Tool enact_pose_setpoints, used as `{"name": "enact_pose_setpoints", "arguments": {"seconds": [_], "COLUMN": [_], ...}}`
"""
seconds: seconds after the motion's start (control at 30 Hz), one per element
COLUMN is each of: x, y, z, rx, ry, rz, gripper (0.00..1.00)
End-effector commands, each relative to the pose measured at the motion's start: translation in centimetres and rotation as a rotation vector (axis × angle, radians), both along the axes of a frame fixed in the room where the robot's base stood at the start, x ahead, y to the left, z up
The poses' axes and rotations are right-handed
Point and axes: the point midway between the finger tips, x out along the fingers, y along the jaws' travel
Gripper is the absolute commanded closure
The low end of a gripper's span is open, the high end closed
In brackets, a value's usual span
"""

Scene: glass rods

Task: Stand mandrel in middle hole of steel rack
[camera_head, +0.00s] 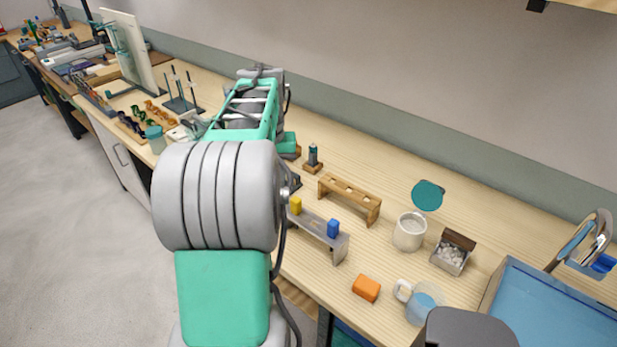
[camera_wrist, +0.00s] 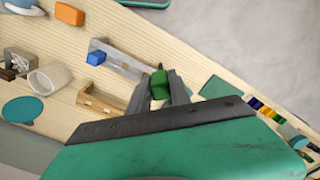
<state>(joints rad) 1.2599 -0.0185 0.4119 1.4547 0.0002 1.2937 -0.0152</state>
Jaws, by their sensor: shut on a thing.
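The steel rack (camera_head: 336,243) stands near the front edge of the wooden bench. A yellow-topped piece (camera_head: 295,205) stands at its left end and a blue-topped piece (camera_head: 333,228) at its right end; the middle between them looks empty. In the wrist view the rack (camera_wrist: 128,65) shows left of my fingers, with the blue top (camera_wrist: 95,58) at its far end. My gripper (camera_wrist: 161,88) is shut on a green-topped piece (camera_wrist: 159,80), apparently the mandrel. Its lower part is hidden. My arm hides the gripper in the head view, and the yellow top cannot be seen in the wrist view.
A wooden rack (camera_head: 350,194) stands close behind the steel rack. An orange block (camera_head: 366,288), a white mug (camera_head: 409,232), a box of pebbles (camera_head: 453,252) and a glass mug (camera_head: 424,303) stand to the right. A small dark bottle (camera_head: 312,157) stands behind left.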

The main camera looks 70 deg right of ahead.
Motion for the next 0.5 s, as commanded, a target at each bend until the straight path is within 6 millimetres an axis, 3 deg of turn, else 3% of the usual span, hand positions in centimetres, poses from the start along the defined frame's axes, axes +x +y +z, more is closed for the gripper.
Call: {"name": "enact_pose_setpoints", "arguments": {"seconds": [0.03, 0.1, 0.2, 0.3, 0.5], "x": [-2.7, -5.5, -8.3, -9.4, -9.5], "y": [-1.1, -2.2, -2.9, -3.2, -3.2], "z": [0.1, 0.2, 0.3, 0.2, -1.1], "rx": [0.000, 0.000, -0.001, -0.001, 0.000], "ry": [0.000, 0.000, 0.000, 0.000, 0.000], "rz": [-0.062, -0.126, -0.185, -0.210, -0.212], "gripper": [1.00, 1.00, 1.00, 1.00, 1.00]}}
